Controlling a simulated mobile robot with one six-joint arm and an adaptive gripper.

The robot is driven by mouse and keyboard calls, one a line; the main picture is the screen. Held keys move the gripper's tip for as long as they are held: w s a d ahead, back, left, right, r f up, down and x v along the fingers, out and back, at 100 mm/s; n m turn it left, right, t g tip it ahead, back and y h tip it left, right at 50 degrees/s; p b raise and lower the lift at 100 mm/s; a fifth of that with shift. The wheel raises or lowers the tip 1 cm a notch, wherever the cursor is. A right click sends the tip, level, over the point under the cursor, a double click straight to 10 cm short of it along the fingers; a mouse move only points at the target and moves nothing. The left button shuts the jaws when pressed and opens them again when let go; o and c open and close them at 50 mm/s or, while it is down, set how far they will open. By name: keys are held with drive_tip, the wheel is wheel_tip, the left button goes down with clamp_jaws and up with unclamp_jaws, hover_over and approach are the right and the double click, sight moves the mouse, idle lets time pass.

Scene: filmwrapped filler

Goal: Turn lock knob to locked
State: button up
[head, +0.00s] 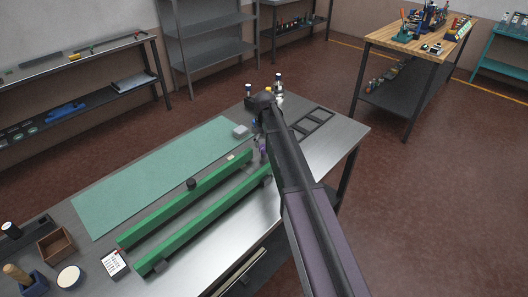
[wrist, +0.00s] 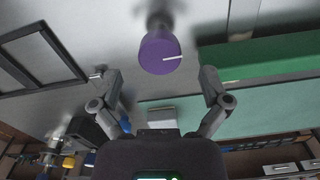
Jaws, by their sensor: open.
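The lock knob (wrist: 158,54) is a round purple knob with a white pointer line, near the top middle of the wrist view. Its line points to the picture's right. A small purple patch of it shows beside my arm in the head view (head: 262,149). My gripper (wrist: 158,76) is open, one finger on each side of the knob's line of approach. The fingers look apart from the knob, with nothing between them. In the head view my arm hides most of the gripper. No locked or unlocked labels are readable.
Two green rails (head: 185,199) run along the metal bench (head: 225,262), beside a pale green mat (head: 150,172). A black frame (head: 316,124) lies right of my arm. Small bottles (head: 278,80) stand behind. A small box (head: 57,245) sits at the left.

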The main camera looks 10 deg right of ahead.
sight(264, 149)
drive_tip(key=shift+f+b, duration=1.25)
drive_tip(key=shift+f, duration=0.25)
drive_tip(key=c, duration=1.1)
